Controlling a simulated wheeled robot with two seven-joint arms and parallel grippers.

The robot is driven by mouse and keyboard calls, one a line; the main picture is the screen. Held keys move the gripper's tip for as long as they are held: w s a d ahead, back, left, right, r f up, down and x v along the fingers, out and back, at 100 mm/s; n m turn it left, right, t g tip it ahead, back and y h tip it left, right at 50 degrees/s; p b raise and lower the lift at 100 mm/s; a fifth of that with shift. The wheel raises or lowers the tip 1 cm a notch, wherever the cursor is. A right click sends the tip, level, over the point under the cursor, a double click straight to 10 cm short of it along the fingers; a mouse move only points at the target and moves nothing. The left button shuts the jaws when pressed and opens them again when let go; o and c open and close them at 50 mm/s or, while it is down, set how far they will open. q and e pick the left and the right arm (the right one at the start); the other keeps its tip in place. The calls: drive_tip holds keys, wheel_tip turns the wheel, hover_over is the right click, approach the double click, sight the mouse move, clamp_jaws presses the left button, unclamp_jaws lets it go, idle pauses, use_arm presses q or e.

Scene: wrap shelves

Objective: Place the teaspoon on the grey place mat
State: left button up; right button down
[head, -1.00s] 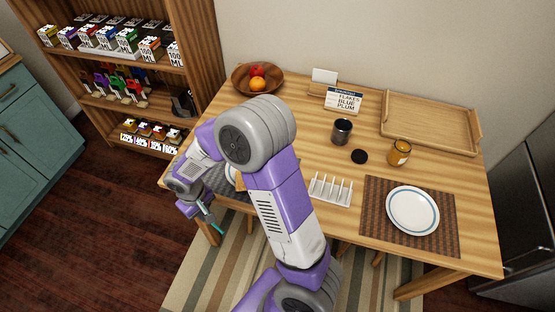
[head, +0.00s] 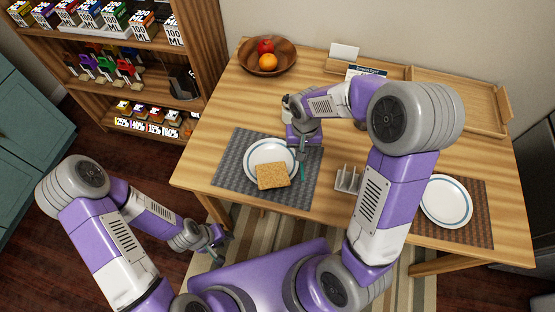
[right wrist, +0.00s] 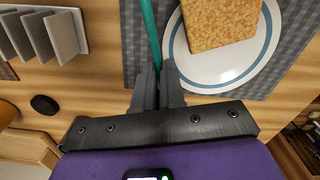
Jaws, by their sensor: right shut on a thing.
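The teaspoon, of which a thin teal length shows, is in my right gripper (head: 300,152); in the right wrist view the teaspoon (right wrist: 150,32) runs up from between the closed fingertips (right wrist: 157,80). The grey place mat (head: 232,165) lies at the table's left front. The teaspoon is over the mat's right part, beside the white plate (head: 256,155); I cannot tell whether it touches the mat. The plate also shows in the right wrist view (right wrist: 205,75). My left gripper (head: 222,250) is open and empty, off the table's front edge.
Toast (head: 273,176) lies on the plate. A toast rack (head: 347,181) stands to the right, then a brown mat (head: 478,205) with another plate (head: 446,202). A fruit bowl (head: 267,57) and wooden tray (head: 460,98) are at the back. A black disc (right wrist: 45,105) lies near the rack.

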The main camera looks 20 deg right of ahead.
drive_tip(key=s+d+r+m, duration=0.1)
drive_tip(key=d+m, duration=0.2)
drive_tip(key=b, duration=0.3)
hover_over(308, 170)
wheel_tip(308, 170, down, 5)
drive_tip(key=shift+d+r, duration=0.1)
drive_tip(key=shift+f+b, duration=0.65)
drive_tip(key=shift+f, duration=1.3)
drive_tip(key=shift+f, duration=0.2)
drive_tip(key=c, duration=1.2)
unclamp_jaws()
drive_tip(key=r+p, duration=0.1)
drive_tip(key=r, duration=0.3)
drive_tip(key=r+p, duration=0.1)
drive_tip(key=r, duration=0.3)
drive_tip(key=r+p, duration=0.2)
drive_tip(key=r, duration=0.2)
drive_tip(key=shift+w+d+r, duration=0.15)
drive_tip(key=shift+w+r, duration=0.05)
drive_tip(key=shift+w, duration=0.1)
